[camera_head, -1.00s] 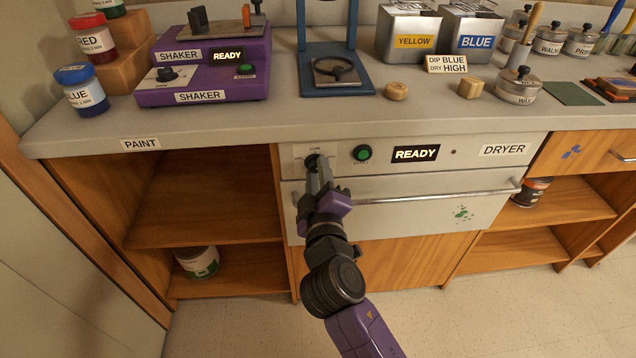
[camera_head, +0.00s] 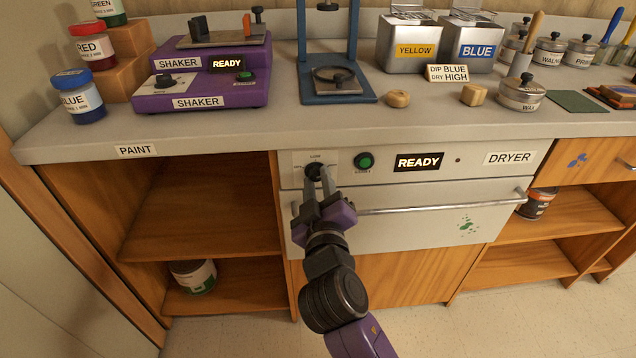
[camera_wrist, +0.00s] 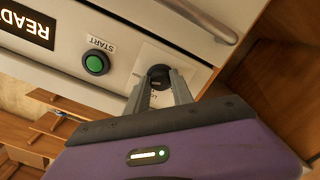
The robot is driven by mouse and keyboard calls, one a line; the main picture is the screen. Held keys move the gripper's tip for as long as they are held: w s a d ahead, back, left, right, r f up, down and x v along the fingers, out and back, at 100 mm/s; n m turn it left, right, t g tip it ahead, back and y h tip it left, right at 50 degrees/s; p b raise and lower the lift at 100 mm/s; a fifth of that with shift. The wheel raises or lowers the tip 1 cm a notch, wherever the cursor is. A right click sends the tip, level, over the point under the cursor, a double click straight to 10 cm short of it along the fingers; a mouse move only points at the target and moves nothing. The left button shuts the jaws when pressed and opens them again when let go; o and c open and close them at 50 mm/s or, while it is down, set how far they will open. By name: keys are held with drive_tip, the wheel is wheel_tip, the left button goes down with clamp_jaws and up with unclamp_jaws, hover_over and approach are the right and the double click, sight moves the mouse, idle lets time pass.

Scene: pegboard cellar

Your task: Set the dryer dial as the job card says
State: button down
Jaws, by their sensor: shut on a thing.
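The dryer dial (camera_head: 315,171) is a dark knob on a pale plate at the left of the dryer (camera_head: 475,170) front, with a LOW label above it. My gripper (camera_head: 317,178) is shut on the dial, one finger on each side. The wrist view shows the dark dial (camera_wrist: 158,72) between the fingertips (camera_wrist: 160,84), with the picture turned nearly upside down. The dial's pointer and other markings are too small or covered to read. The job card (camera_head: 447,73) on the counter reads DIP BLUE, DRY HIGH.
A green START button (camera_head: 364,161) and a lit READY display (camera_head: 418,162) sit right of the dial. The dryer's long handle (camera_head: 440,206) runs below. The counter holds a purple shaker (camera_head: 205,90), yellow and blue tins and paint jars.

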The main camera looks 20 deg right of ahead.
drive_tip(key=c, duration=1.1)
unclamp_jaws()
drive_tip(key=shift+f, duration=0.1)
drive_tip(key=shift+v, duration=3.85)
